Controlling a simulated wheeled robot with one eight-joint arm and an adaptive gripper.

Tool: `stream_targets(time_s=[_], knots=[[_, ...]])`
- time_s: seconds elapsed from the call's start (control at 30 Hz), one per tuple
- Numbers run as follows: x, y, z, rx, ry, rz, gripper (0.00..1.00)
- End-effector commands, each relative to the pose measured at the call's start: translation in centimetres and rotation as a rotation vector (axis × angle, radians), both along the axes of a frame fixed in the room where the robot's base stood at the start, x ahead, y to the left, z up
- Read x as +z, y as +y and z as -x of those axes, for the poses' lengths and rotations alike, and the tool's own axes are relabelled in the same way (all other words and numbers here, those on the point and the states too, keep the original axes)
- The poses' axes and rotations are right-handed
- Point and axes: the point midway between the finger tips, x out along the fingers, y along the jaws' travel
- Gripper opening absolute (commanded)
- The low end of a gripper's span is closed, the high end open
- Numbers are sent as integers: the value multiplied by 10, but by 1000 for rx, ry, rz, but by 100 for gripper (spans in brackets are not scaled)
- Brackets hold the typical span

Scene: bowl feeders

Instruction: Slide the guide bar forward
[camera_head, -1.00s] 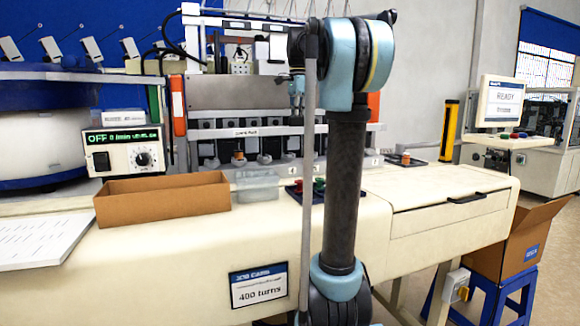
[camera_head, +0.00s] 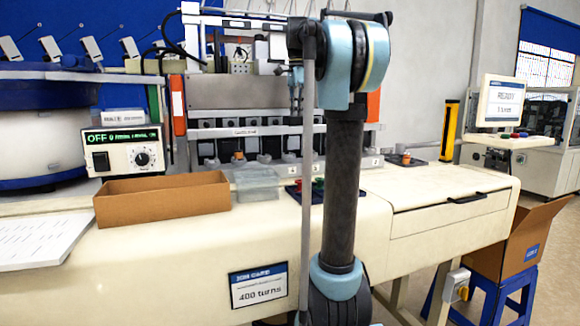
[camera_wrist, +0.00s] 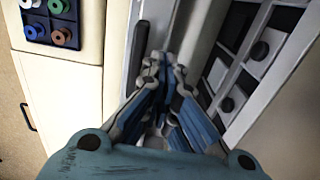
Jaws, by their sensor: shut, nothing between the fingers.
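The guide bar (camera_head: 270,130) is a long pale horizontal rail with a small label, running across the front of the winding machine in the head view. My gripper (camera_head: 296,100) hangs above and in front of the rail, partly hidden by my arm. In the wrist view my gripper (camera_wrist: 160,62) is shut and empty, its fingers pressed together. The fingertips lie close to long grey and white strips of the machine. I cannot tell whether they touch the guide bar.
A tray of coloured spools (camera_wrist: 50,42) lies left in the wrist view. An open cardboard box (camera_head: 160,200) and a clear bin (camera_head: 257,187) stand on the bench. A monitor (camera_head: 500,100) stands at right. The bench front right is clear.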

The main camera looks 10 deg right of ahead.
Motion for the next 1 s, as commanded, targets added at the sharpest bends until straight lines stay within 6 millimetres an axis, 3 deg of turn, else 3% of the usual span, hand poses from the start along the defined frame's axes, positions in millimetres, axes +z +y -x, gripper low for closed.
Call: stream_targets(time_s=[0.63, 1.0], knots=[[53, 0, 0, 0, 0, 0, 0], [60, 0, 1, 0, 0, 0, 0]])
